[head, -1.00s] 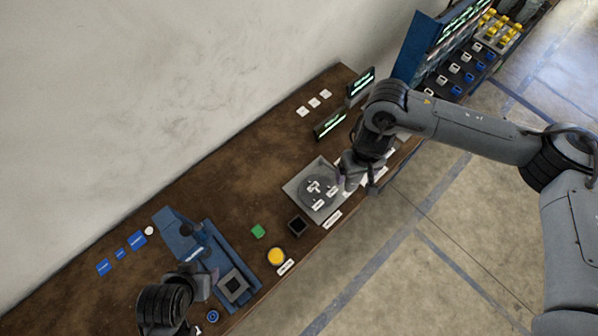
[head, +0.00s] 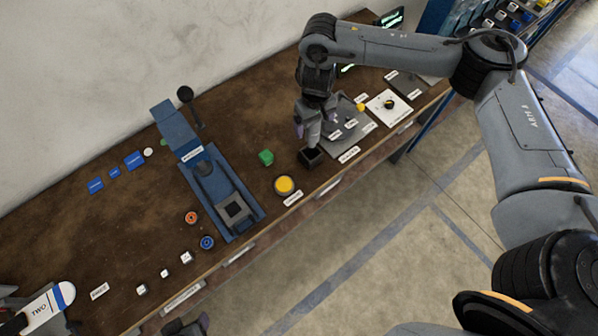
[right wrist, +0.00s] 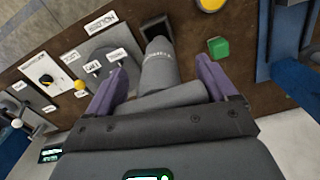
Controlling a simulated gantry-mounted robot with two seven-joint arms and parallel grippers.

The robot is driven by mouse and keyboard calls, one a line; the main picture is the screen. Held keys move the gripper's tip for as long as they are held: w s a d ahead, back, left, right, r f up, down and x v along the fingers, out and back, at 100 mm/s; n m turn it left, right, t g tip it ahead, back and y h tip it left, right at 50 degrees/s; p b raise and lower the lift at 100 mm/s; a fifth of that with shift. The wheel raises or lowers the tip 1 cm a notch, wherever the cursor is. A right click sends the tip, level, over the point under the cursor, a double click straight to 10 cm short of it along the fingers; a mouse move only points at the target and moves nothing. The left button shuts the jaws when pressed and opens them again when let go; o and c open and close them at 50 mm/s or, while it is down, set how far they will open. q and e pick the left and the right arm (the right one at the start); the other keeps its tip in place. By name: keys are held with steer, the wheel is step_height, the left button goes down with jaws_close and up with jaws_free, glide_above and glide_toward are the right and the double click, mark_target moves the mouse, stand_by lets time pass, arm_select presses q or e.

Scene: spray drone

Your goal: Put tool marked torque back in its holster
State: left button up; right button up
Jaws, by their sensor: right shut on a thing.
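My right gripper (head: 312,128) is over the black square holster (head: 311,157) at the table's front edge. In the right wrist view its purple fingers (right wrist: 165,88) are shut on a grey cylindrical tool (right wrist: 160,78) with a small label that is hard to read. The tool's far end is close to the opening of the holster (right wrist: 156,28); I cannot tell whether it is inside. In the head view the gripper mostly hides the tool. Part of my left gripper (head: 186,327) shows at the bottom edge; its jaws are unclear.
A green block (head: 266,157) and a yellow button (head: 285,185) are left of the holster. A grey plate (head: 352,128) with labels and a white dial panel (head: 388,107) are to its right. A blue press (head: 196,152) stands farther left. The brown table between is mostly clear.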

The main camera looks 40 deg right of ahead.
mark_target(312, 143)
steer(key=shift+w+d+f+b, duration=0.15)
steer(key=shift+d+f+b, duration=0.05)
steer(key=shift+f+b, duration=0.2)
steer(key=shift+w+d+f+b, duration=0.15)
steer(key=shift+f+b, duration=0.1)
steer(key=shift+f, duration=0.1)
step_height(312, 143, down, 6)
steer(key=b, duration=0.2)
steer(key=shift+f+b, duration=0.1)
steer(key=shift+b, duration=0.25)
steer(key=shift+f+b, duration=0.9)
steer(key=shift+f, duration=1.1)
steer(key=shift+r, duration=0.1)
steer(key=o, duration=1)
steer(key=shift+f, duration=0.2)
steer(key=shift+c, duration=0.2)
